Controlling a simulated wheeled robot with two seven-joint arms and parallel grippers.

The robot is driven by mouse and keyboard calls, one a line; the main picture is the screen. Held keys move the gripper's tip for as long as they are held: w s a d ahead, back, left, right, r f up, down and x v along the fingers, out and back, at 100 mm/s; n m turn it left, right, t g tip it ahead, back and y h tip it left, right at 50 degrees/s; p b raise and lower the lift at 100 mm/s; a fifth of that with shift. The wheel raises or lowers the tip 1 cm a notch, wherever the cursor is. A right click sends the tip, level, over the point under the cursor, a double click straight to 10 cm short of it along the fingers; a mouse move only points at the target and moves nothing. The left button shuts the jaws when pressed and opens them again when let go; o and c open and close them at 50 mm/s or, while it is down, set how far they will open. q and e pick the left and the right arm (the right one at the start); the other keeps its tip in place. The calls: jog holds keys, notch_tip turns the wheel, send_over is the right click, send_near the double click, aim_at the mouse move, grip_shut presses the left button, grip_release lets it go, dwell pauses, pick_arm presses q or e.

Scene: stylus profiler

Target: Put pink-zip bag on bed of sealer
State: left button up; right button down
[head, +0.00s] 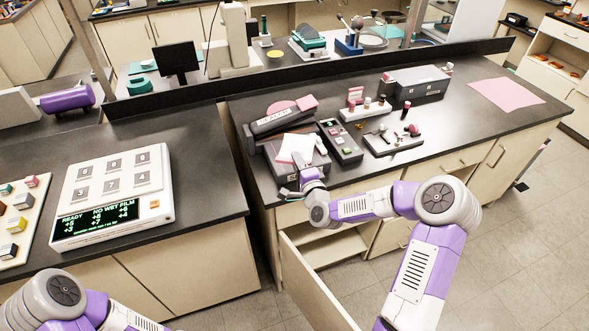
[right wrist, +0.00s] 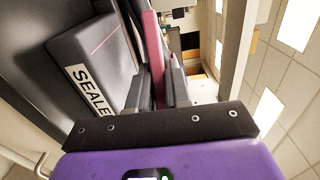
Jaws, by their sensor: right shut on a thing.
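The sealer (head: 282,121) is a dark grey machine with a long upper bar, near the left end of the right-hand bench. A pale bag (head: 296,146) with a pinkish tint lies over the sealer's front part, in front of the bar; I cannot tell whether it touches the bed. My right gripper (head: 301,166) is at the bag's near edge, shut on it. In the right wrist view, a pink strip of the bag (right wrist: 153,48) stands between the dark fingers (right wrist: 160,92), beside the sealer's lettered face (right wrist: 88,88). My left gripper is out of view.
A dark tray of small items (head: 341,141) stands just right of the sealer. Further right are a second dark tray (head: 394,139), a grey box unit (head: 421,84) and a pink mat (head: 506,94). A cabinet door (head: 312,283) hangs open below the sealer.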

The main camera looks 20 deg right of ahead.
jog(key=shift+s+f+b, duration=0.2)
jog(key=shift+f+b, duration=0.4)
jog(key=shift+f, duration=3.4)
jog(key=c, duration=1.5)
grip_release()
jog(key=shift+f, duration=0.15)
jog(key=o, duration=0.4)
jog(key=shift+o, duration=0.2)
